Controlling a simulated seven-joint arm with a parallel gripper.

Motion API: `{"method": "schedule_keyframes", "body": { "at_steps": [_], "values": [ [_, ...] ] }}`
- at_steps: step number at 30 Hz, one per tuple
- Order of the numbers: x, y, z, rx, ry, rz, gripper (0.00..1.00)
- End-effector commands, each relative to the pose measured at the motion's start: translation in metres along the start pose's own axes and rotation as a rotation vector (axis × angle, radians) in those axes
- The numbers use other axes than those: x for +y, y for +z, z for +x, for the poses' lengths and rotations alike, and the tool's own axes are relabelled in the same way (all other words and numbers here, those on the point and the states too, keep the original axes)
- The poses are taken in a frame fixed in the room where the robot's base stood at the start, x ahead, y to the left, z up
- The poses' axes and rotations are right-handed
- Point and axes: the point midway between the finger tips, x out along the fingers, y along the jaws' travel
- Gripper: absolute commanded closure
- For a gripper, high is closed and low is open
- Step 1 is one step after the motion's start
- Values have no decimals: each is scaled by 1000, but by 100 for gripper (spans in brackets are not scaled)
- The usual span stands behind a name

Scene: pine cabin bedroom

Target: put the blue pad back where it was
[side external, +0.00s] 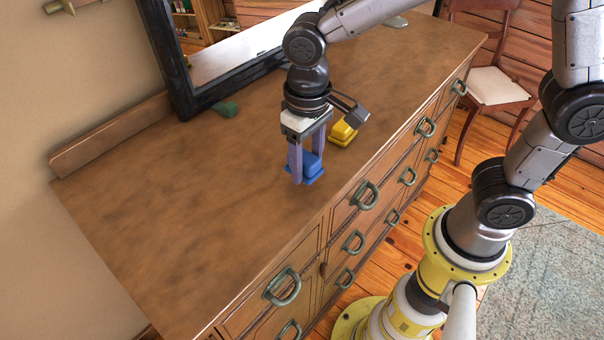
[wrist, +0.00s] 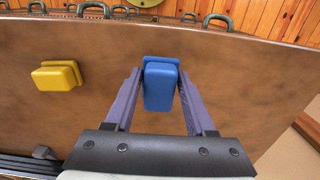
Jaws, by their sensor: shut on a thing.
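The blue pad (side external: 312,164) is between the two purple fingers of my gripper (side external: 302,178), which is shut on it. It also shows in the wrist view (wrist: 160,88), held between the fingertips. My gripper points down over the dresser top (side external: 190,220), near its front edge. I cannot tell whether the pad touches the wood or hangs just above it. A yellow pad (side external: 343,133) of similar shape lies on the dresser, to the right of and behind my gripper in the side view. In the wrist view the yellow pad (wrist: 56,76) is at the left, apart from my gripper.
Drawers with green handles (side external: 283,287) line the front. The left part of the top is clear. A chair (side external: 495,87) stands beyond.

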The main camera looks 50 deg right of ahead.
Motion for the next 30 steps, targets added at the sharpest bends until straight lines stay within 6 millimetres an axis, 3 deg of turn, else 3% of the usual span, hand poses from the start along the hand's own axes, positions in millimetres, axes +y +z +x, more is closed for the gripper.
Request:
{"method": "schedule_keyframes", "body": {
  "at_steps": [11, 23, 24, 29, 30],
  "values": [
    [-4, -8, 40, -2, 1, 0, 97],
    [-4, -8, 44, -1, 0, 0, 97],
    [-4, -8, 45, -1, 0, 0, 43],
    [-4, -9, 44, 0, 0, 0, 15],
    [-4, -9, 44, 0, 0, 0, 15]
  ]
}}
